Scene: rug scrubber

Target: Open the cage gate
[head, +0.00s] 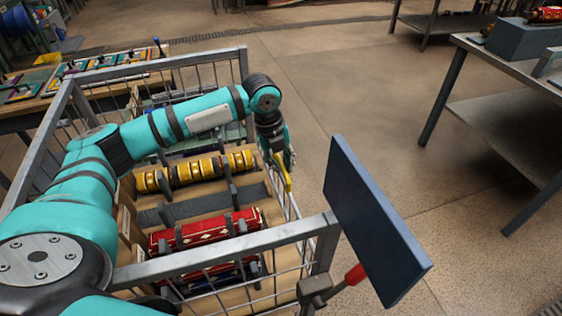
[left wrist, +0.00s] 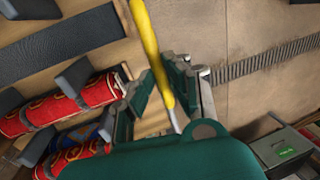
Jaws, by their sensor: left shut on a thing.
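The wheeled-cage frame is grey metal with wire sides, and its near top rail (head: 225,249) crosses the lower part of the head view. A low wire panel (head: 296,213) on its right side appears to be the gate. My left gripper (head: 283,160) is at this side, pointing down, shut on a yellow handle (head: 288,181). In the left wrist view the yellow handle (left wrist: 151,42) runs between the fingers of my left gripper (left wrist: 172,88). A red-ended lever (head: 355,275) sits on a bracket at the near right corner post. My right gripper is out of view.
Inside the cage lie a yellow rolled rug (head: 195,172) and a red rolled rug (head: 205,231) on racks. A blue-grey panel (head: 375,222) stands just outside the near right corner. A metal table (head: 520,75) is at right. Open floor (head: 345,90) lies between.

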